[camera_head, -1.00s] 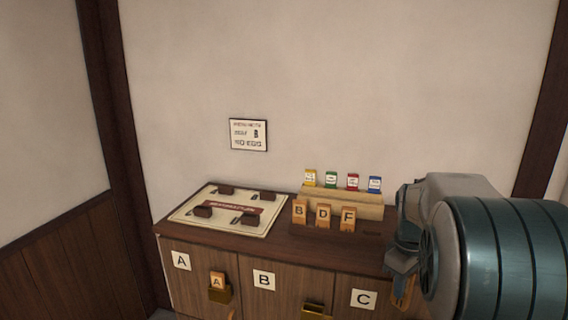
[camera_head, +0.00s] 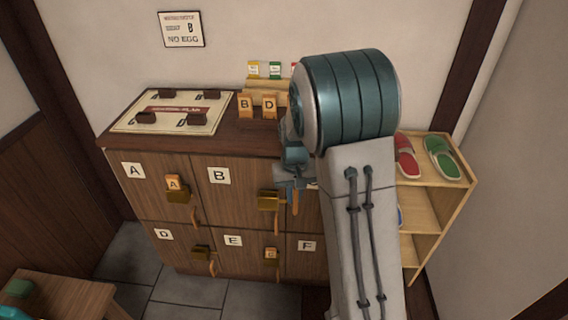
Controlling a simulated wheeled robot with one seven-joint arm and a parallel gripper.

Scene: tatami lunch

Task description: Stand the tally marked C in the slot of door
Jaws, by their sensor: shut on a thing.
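My gripper (camera_head: 293,186) is shut on a wooden tally (camera_head: 295,204), which hangs upright below the fingers in front of the cabinet. Its letter cannot be read. The gripper is to the right of door B's brass slot (camera_head: 268,202), which looks empty. Door C and its slot are hidden behind my arm; only a sliver of its label shows. Tally A (camera_head: 173,183) stands in door A's slot (camera_head: 178,195). Another tally (camera_head: 271,253) stands in door E's slot. Tallies B (camera_head: 245,105) and D (camera_head: 269,105) stand on the cabinet top.
The cabinet top holds a plan board (camera_head: 172,110) with dark blocks. A notice (camera_head: 181,29) hangs on the wall. A slipper shelf (camera_head: 438,205) stands right of the cabinet, beyond my arm. A low wooden table (camera_head: 70,300) is at the lower left. Tiled floor is clear before the cabinet.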

